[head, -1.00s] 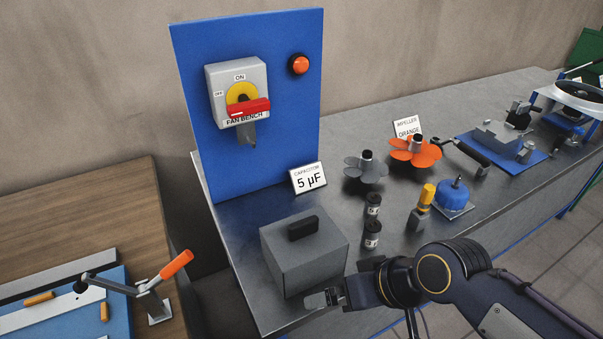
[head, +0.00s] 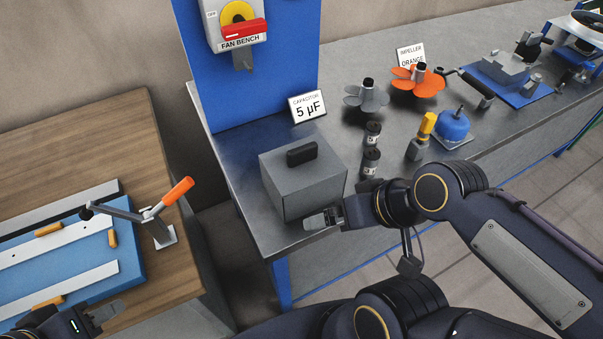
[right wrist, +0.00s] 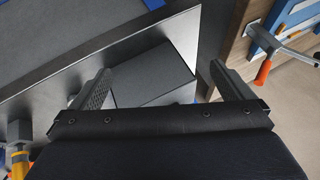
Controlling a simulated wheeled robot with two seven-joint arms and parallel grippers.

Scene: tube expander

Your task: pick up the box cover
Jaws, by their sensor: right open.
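The box cover (head: 303,185) is a grey box shape with a black handle (head: 302,153) on top. It stands upright on the near left corner of the metal bench. In the right wrist view its grey surface (right wrist: 150,75) shows beyond and between the two fingers; the handle is not visible there. My right gripper (head: 325,219) is open and empty at the cover's near right lower side in the head view; I cannot tell if it touches. My left gripper (head: 98,315) is partly in view at the bottom left, low over the wooden table, far from the cover.
On the metal bench (head: 225,120), two dark capacitors (head: 371,160), a yellow-topped tool (head: 421,137), a blue motor (head: 454,126) and impellers stand right of the cover. A blue switch panel (head: 270,85) and capacitor sign (head: 308,106) stand behind. A wooden table (head: 90,140) with a clamp is left.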

